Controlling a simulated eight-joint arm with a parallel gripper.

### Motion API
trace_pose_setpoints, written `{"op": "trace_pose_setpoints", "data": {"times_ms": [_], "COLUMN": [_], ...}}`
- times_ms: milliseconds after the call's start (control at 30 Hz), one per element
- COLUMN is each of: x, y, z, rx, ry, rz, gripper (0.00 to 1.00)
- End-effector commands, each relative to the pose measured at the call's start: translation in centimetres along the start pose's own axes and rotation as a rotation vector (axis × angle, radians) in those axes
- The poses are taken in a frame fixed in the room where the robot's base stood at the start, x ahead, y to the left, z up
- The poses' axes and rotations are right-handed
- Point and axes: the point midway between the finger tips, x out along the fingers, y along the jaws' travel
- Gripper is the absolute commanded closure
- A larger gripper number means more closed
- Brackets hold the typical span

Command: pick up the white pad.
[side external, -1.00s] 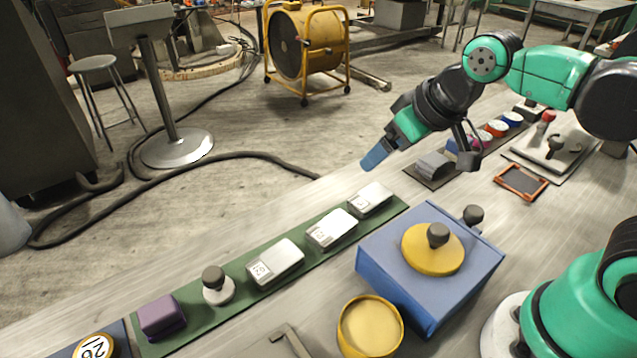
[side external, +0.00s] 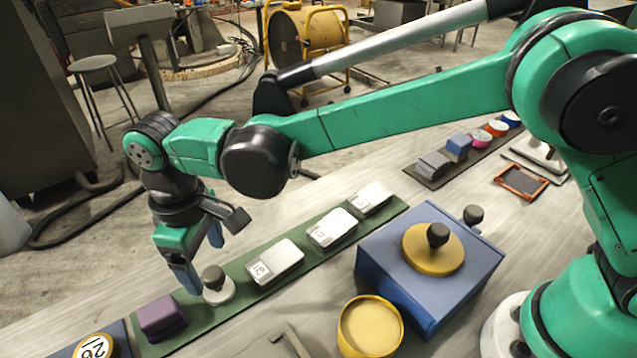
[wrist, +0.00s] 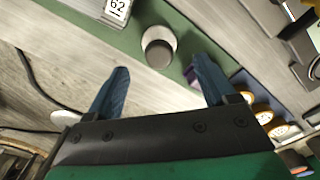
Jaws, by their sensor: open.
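The white pad (side external: 219,292) is a round white disc with a dark grey knob on top. It stands upright on the green strip, between the purple block and the nearest white labelled box. In the wrist view the white pad (wrist: 158,46) shows just beyond my fingertips, knob toward the camera. My gripper (side external: 204,266) points down above and slightly left of the pad, with its blue fingers apart and nothing between them. In the wrist view my gripper (wrist: 161,66) is open, its fingertips on either side of the pad's line.
The purple block (side external: 162,317) sits close on the near side. White labelled boxes (side external: 275,262) line the green strip (side external: 246,289) on the far side. A blue box (side external: 430,290) with a yellow knobbed lid and a yellow pot (side external: 370,326) stand to the right.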

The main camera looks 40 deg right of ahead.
Motion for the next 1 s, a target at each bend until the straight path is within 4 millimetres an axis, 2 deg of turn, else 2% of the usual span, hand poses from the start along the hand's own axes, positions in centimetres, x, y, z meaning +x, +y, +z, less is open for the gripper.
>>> {"op": "trace_pose_setpoints", "data": {"times_ms": [100, 300, 600, 633, 667, 900, 1000], "x": [1.8, 4.1, 4.5, 4.5, 4.5, 4.5, 4.5], "y": [0.0, 0.1, 0.1, 0.1, 0.1, 0.1, 0.1], "z": [0.0, 0.0, 0.0, 0.0, 0.0, 0.0, 0.0], "rx": [0.001, 0.002, 0.003, 0.003, 0.003, 0.003, 0.003], "ry": [0.001, 0.002, 0.003, 0.003, 0.003, 0.003, 0.003], "rz": [0.0, 0.0, 0.0, 0.0, 0.0, 0.0, 0.0], "gripper": [0.22, 0.22, 0.22, 0.25, 0.34, 1.0, 1.0]}}
